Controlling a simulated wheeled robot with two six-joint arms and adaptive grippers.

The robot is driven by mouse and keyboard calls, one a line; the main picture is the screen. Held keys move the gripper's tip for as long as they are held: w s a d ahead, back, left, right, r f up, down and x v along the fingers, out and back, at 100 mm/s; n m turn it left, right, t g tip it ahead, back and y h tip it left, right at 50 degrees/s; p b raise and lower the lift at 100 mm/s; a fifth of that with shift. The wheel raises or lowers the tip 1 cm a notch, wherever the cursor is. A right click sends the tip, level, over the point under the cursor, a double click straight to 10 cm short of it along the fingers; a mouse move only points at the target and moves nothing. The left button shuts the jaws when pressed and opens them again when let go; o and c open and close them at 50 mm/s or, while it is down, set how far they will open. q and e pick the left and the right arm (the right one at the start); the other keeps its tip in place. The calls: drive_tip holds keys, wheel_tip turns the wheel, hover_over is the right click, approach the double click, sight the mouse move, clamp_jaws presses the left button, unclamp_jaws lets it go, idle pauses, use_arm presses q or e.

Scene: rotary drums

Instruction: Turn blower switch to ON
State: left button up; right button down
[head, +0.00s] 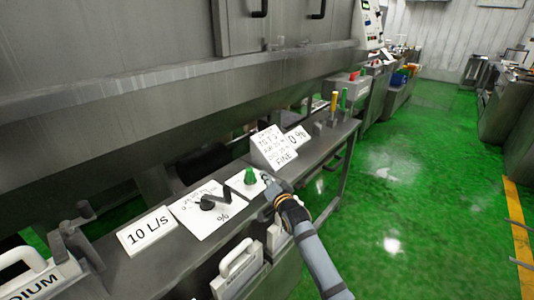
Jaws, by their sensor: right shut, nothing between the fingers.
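A green knob (250,176) stands on a white plate (237,186) on the grey metal bench. It may be the blower switch, but I cannot read a label on it. My right gripper (267,180) is shut and empty, just to the right of the green knob at the plate's edge. I cannot tell whether its tips touch the knob or plate. A black lever knob (207,203) sits on a larger white plate (196,219) to the left, marked with a percent sign. My left gripper is not in view.
A "10 L/s" sign (147,232) stands left, and white signs reading "FINE" (274,150) and "0 %" (297,138) stand behind. White-handled containers (238,266) sit in front. The green floor at right is open.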

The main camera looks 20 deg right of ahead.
drive_tip(key=s+d+f+m+p, duration=0.2)
drive_tip(key=s+d+m+p, duration=0.2)
drive_tip(key=d+m, duration=0.4)
drive_tip(key=shift+m+t, duration=0.3)
drive_tip(key=w+b, duration=0.2)
drive_tip(key=w, duration=0.1)
drive_tip(key=w+a+b, duration=0.1)
drive_tip(key=w+b, duration=0.2)
drive_tip(key=w, duration=0.1)
drive_tip(key=w+b, duration=0.2)
drive_tip(key=w, duration=0.1)
drive_tip(key=shift+w+a+f, duration=0.2)
drive_tip(key=shift+a+f, duration=0.05)
drive_tip(key=shift+f, duration=0.1)
drive_tip(key=a+p, duration=0.2)
drive_tip(key=s+a+r+p, duration=0.1)
drive_tip(key=shift+s+a, duration=0.25)
drive_tip(key=shift+a, duration=0.15)
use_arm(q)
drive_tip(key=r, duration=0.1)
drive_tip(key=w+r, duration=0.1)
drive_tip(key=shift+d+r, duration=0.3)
use_arm(e)
drive_tip(key=shift+w+f, duration=0.15)
drive_tip(key=shift+f, duration=0.1)
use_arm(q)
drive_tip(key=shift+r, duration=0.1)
use_arm(e)
drive_tip(key=shift+r, duration=0.1)
